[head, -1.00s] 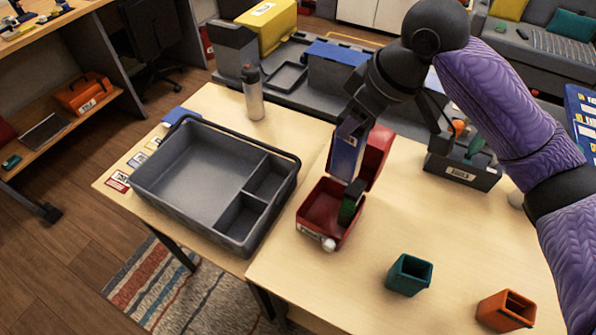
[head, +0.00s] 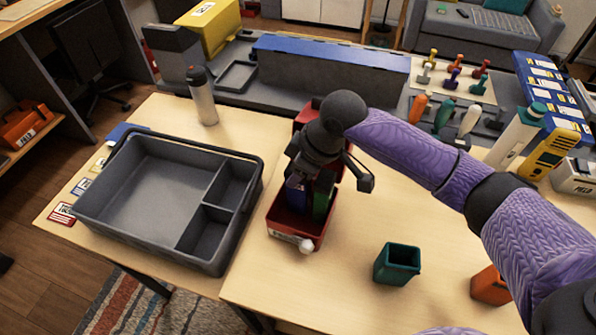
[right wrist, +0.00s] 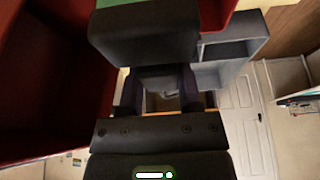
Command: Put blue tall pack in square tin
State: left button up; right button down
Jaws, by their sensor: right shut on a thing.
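The red square tin (head: 279,219) stands open at the middle of the table in the head view, its lid raised at the back. The blue tall pack (head: 296,195) is upright, its lower part inside the tin on the left. A green pack (head: 324,190) stands beside it on the right. My right gripper (head: 300,178) is over the tin, shut on the blue pack's top and hiding it. Whether the pack touches the tin floor is hidden. The right wrist view shows a red tin wall (right wrist: 40,80) close by. My left gripper is not in view.
A grey divided tray (head: 140,180) is left of the tin. A teal cup (head: 397,264) and an orange cup (head: 490,287) stand to the right. A bottle (head: 202,96) stands behind the tray. The table between tin and teal cup is clear.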

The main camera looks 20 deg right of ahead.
jog(key=c, duration=0.6)
grip_release()
jog(key=o, duration=0.3)
jog(key=p+v, duration=0.3)
jog(key=v, duration=0.9)
jog(key=shift+r+p, duration=0.15)
jog(key=shift+p, duration=0.15)
